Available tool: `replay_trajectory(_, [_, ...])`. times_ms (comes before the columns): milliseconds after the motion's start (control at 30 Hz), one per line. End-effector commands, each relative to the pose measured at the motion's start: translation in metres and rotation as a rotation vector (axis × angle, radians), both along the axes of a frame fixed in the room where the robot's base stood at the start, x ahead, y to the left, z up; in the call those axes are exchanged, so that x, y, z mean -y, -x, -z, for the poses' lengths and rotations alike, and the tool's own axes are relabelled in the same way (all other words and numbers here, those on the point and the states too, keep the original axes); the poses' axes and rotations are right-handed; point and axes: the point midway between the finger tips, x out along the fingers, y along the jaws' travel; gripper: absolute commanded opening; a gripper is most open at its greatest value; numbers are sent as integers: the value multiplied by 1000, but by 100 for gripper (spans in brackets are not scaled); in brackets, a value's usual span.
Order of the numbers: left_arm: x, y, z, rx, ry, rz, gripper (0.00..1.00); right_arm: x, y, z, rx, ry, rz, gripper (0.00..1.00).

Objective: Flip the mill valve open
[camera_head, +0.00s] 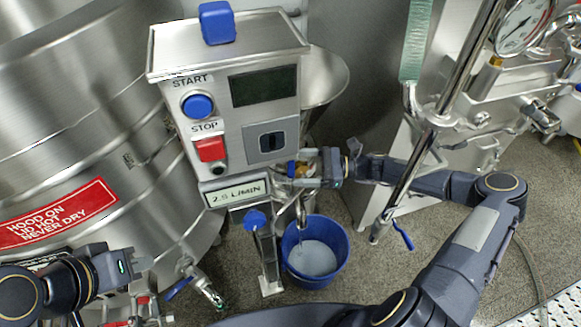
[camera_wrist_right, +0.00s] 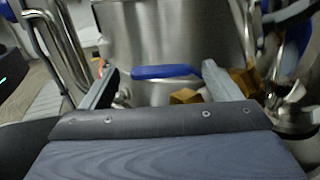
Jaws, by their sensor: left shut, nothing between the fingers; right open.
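The mill (camera_head: 225,95) has a steel control box with START and STOP buttons and a "2.5 L/MIN" label. A valve with a blue lever handle (camera_wrist_right: 165,71) shows in the right wrist view, the handle lying crosswise between my open right fingers. Brass-coloured parts (camera_wrist_right: 243,82) sit beside it. In the head view a bit of the blue handle (camera_head: 291,169) shows below the box, beside my right gripper (camera_head: 308,172), which partly hides the valve. I cannot tell whether a finger touches the handle. My left gripper (camera_head: 138,262) is shut and empty at lower left, away from the mill.
A blue bucket (camera_head: 341,265) with pale liquid stands on the floor under a spout (camera_head: 301,212). A large steel tank (camera_head: 80,110) fills the left. Steel pipework with a gauge (camera_head: 523,27) and a blue lever (camera_head: 402,235) stand at right. A post with a blue knob (camera_head: 254,220) is left of the bucket.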

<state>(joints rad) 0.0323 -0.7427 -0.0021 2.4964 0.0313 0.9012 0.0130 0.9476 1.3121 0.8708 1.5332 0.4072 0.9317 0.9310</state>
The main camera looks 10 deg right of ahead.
Motion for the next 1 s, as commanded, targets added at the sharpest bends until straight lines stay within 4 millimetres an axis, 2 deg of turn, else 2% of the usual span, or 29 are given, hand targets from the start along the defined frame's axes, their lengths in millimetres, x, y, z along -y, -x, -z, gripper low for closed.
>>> replay_trajectory(100, [0,0,5,0,0,0,0,-18,-3,1,0,-1,-3,84])
replay_trajectory(200, [0,0,6,0,0,0,0,-26,-4,1,0,0,-1,84])
replay_trajectory(567, [0,0,6,0,0,0,0,-32,-6,0,0,1,0,83])
replay_trajectory(1000, [0,0,6,0,0,0,0,-31,-6,0,1,2,1,25])
